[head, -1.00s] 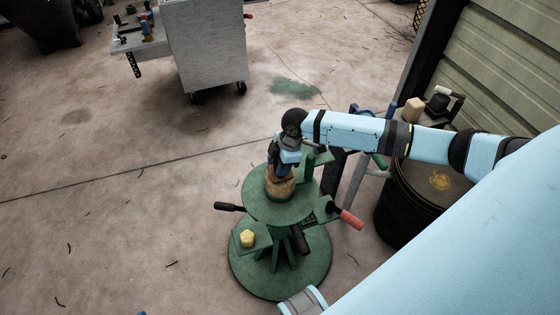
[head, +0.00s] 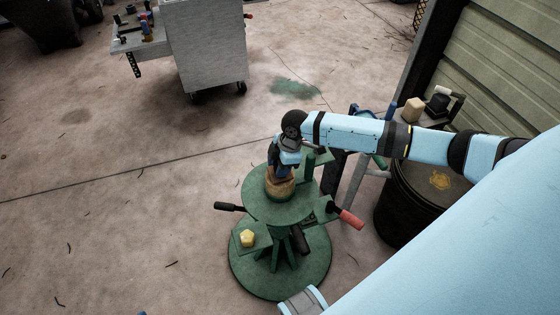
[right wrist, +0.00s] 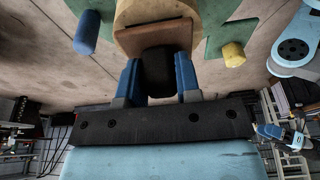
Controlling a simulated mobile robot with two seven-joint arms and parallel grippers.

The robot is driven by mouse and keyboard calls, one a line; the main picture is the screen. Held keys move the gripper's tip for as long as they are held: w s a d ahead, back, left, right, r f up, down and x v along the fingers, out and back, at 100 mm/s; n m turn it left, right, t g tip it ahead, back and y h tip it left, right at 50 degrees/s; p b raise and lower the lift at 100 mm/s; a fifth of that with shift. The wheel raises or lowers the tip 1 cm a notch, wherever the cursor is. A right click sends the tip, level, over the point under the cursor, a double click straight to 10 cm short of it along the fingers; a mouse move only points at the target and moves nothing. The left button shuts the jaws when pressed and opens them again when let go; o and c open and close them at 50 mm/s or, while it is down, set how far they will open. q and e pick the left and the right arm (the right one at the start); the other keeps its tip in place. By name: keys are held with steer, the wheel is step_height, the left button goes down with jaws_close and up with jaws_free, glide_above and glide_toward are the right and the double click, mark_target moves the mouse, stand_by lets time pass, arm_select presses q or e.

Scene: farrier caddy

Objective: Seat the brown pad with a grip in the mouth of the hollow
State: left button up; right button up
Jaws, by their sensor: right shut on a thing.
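The brown pad (right wrist: 155,37) is a flat square-edged piece with a black grip (right wrist: 157,72). My right gripper (right wrist: 158,82) has its blue fingers shut on that grip. A round tan body (right wrist: 135,11), which appears to hold the hollow, lies right at the pad's far side. In the head view this tan body (head: 280,193) stands on the green stand's round top, with my right gripper (head: 281,172) directly above it. The hollow's mouth is hidden, and I cannot tell whether the pad is inside it or only against it.
The green stand (head: 256,206) has a black handle (head: 228,206), a red handle (head: 351,219) and a lower shelf with a yellow piece (head: 247,238). A dark drum (head: 400,210) is at the right. A grey cart (head: 208,50) stands behind. Open floor lies to the left.

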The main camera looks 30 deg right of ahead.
steer(key=shift+f, duration=0.5)
stand_by(0.4)
steer(key=o, duration=1.1)
steer(key=p+v, duration=0.2)
steer(key=v, duration=1.2)
steer(key=shift+p, duration=0.35)
